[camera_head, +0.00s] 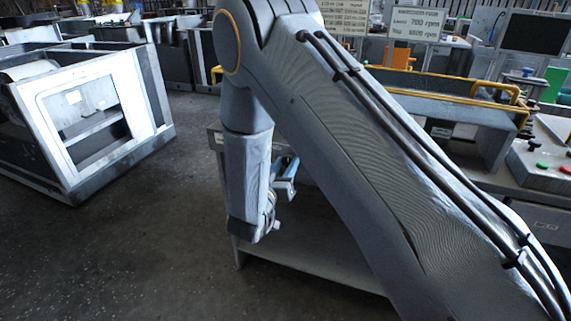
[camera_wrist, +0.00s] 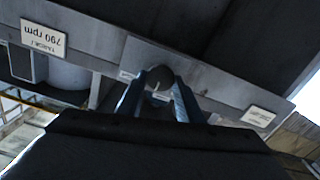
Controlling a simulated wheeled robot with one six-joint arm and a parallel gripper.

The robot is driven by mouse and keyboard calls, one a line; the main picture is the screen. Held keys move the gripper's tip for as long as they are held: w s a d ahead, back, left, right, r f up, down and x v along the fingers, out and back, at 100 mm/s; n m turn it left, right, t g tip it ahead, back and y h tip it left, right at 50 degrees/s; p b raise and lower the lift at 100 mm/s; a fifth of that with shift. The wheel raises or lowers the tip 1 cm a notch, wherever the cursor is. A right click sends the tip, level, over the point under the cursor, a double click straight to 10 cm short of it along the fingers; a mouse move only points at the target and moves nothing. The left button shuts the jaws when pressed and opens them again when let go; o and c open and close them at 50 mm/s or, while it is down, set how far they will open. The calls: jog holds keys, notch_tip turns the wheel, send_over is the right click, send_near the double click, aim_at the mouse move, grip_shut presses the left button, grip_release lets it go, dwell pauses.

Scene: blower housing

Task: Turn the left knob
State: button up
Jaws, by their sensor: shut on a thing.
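My gripper (camera_wrist: 160,92) reaches to a grey metal panel (camera_wrist: 215,95) in the wrist view. Its two blue fingers are shut on a dark round knob (camera_wrist: 160,74), one finger on each side. The knob's lower part is hidden between the fingers, and its pointer angle cannot be told. I cannot tell whether this is the left knob; no other knob shows clearly. In the head view my gripper (camera_head: 286,178) is partly hidden behind my arm, at a grey bench-like housing (camera_head: 310,262), and the knob is hidden.
An upside-down sign (camera_wrist: 44,40) reads "TARGET 790 rpm" in the wrist view. A small white label (camera_wrist: 258,116) sits on the panel. In the head view a grey cabinet (camera_head: 90,120) stands at left, and a console with buttons (camera_head: 540,160) at right. The floor at lower left is clear.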

jog(key=o, duration=1.1)
jog(key=shift+c, duration=0.2)
jog(key=b+v, duration=0.1)
jog(key=v, duration=0.6)
jog(key=shift+s+a, duration=0.2)
jog(key=shift+s, duration=0.15)
jog(key=w+d+g+y, duration=0.2)
jog(key=d+g+y, duration=0.4)
jog(key=g, duration=0.1)
jog(key=s+d+r+g, duration=0.2)
jog(key=s+d+g, duration=0.3)
jog(key=s, duration=0.8)
jog(key=s+d+r+n+g, duration=0.1)
jog(key=s+d+g, duration=0.4)
jog(key=s+d, duration=0.7)
jog(key=shift+s+r+p, duration=0.3)
jog(key=shift+s+r, duration=0.35)
jog(key=shift+s, duration=0.1)
